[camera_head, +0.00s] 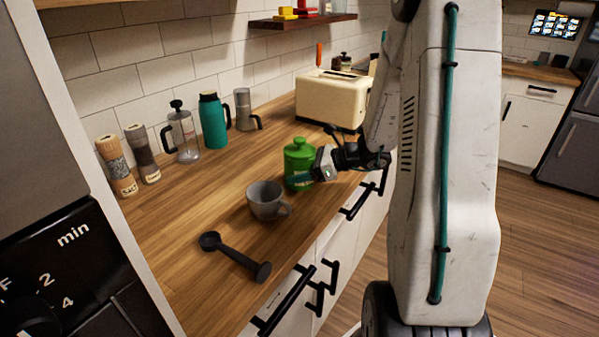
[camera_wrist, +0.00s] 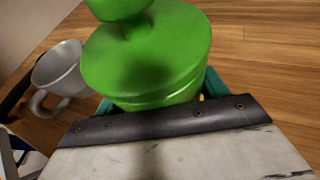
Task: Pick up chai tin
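A green lidded tin (camera_head: 299,157), which I take as the chai tin, stands upright on the wooden counter near its front edge. My gripper (camera_head: 302,179) is low at the tin, reaching in from the right. In the wrist view the tin (camera_wrist: 150,60) fills the upper middle, its round knob cut off by the top edge. Teal finger parts show close on both sides of its lower body, so my gripper (camera_wrist: 158,100) is around it. The fingertips are hidden behind the tin, and I cannot tell whether they press on it.
A grey mug (camera_head: 266,201) stands close to the tin's left, also in the wrist view (camera_wrist: 60,72). A black scoop (camera_head: 234,257) lies nearer the front. A toaster (camera_head: 331,98), a teal flask (camera_head: 213,121), a French press (camera_head: 183,137) and two grinders (camera_head: 117,167) stand behind.

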